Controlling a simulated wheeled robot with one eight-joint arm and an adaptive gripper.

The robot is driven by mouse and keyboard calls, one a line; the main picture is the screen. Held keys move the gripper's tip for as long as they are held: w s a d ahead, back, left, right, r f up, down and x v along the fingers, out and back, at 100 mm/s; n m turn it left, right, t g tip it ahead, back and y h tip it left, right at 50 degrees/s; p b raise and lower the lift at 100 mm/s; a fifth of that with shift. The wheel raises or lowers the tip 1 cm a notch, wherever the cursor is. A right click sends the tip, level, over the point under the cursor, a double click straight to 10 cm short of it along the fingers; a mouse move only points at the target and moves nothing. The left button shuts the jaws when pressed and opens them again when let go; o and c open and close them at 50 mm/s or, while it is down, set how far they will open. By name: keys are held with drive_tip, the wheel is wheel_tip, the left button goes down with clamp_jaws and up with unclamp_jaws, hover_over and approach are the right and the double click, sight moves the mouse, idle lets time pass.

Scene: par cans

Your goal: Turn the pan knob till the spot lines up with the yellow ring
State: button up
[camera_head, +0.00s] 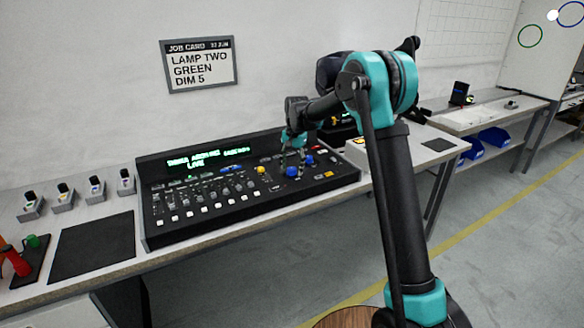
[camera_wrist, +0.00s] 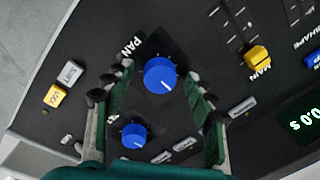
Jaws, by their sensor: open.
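The pan knob (camera_wrist: 160,75) is blue with a white pointer line and the word PAN beside it in the wrist view. My gripper (camera_wrist: 158,79) is open, its fingers on either side of the knob with visible gaps. In the head view the pan knob (camera_head: 292,171) sits on the right part of the console, below my gripper (camera_head: 297,154). A small white spot (camera_head: 553,15) shows on the far wall at upper right, at the left edge of a blue ring (camera_head: 571,14). A green ring (camera_head: 530,36) is lower left of it. I see no yellow ring.
A second blue knob (camera_wrist: 134,136) is near my gripper. The yellow MAIN fader (camera_wrist: 257,57) and a yellow button (camera_wrist: 54,95) flank the pan knob. The console (camera_head: 205,213) carries several faders. A job card (camera_head: 199,64) hangs behind it.

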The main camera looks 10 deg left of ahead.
drive_tip(key=shift+c, duration=0.4)
drive_tip(key=c, duration=1.1)
drive_tip(key=n, duration=0.4)
drive_tip(key=shift+w+n+g, duration=0.1)
drive_tip(key=shift+n+g, duration=0.3)
drive_tip(key=shift+n, duration=1.7)
drive_tip(key=o, duration=1.2)
